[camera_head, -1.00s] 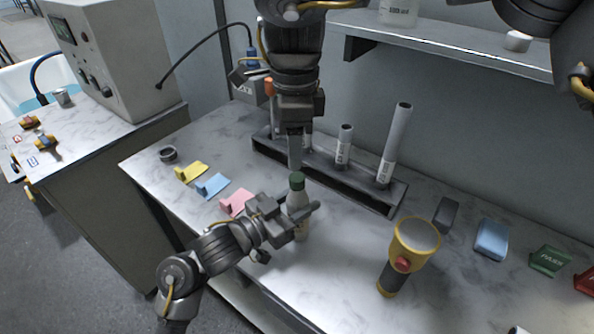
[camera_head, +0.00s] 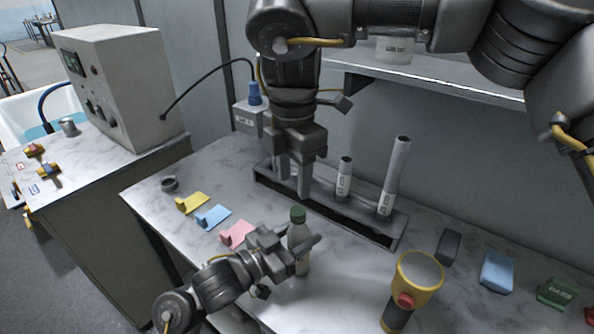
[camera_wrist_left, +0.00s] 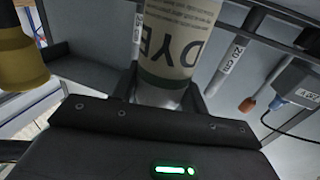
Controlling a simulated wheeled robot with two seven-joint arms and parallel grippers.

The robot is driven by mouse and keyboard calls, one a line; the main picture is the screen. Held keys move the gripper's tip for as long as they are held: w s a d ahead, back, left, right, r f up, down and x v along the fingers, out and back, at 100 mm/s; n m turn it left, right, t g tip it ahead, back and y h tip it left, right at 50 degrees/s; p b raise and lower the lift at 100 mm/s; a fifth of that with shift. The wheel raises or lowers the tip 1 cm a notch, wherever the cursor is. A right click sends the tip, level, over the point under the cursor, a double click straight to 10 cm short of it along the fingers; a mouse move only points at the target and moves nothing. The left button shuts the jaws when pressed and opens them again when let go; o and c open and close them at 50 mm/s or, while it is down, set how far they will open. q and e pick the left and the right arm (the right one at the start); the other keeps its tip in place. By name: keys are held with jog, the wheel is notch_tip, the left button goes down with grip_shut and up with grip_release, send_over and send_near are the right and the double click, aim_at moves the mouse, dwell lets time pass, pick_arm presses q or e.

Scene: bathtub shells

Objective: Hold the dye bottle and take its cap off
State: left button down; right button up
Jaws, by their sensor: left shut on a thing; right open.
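The dye bottle (camera_head: 299,236) is pale with a label and stands upright over the front part of the marble bench. Its dark green cap (camera_head: 298,214) is on its top. My left gripper (camera_head: 302,253) is shut around the bottle's body from the left. In the left wrist view the bottle (camera_wrist_left: 180,40) shows its "DYE" label between the fingers. My right gripper (camera_head: 293,182) points down, open and empty, above and behind the cap and apart from it. Whether the bottle's base touches the bench is hard to tell.
A dark rack (camera_head: 345,205) with grey tubes stands behind the bottle, close to my right gripper. A yellow flashlight (camera_head: 418,275) stands at the right. Yellow, blue and pink tags (camera_head: 237,234) lie at the left. A shelf (camera_head: 440,80) runs above the back.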

aim_at(298, 210)
jog(key=m, duration=0.7)
jog(key=shift+d+r+m, duration=0.1)
jog(key=shift+d+m, duration=0.05)
jog(key=shift+m, duration=0.25)
jog(key=m, duration=0.6)
jog(key=shift+w+d+m, duration=0.1)
jog(key=shift+w+m, duration=0.05)
jog(key=shift+m, duration=0.15)
jog(key=shift+d+f, duration=0.1)
jog(key=shift+f, duration=3.9)
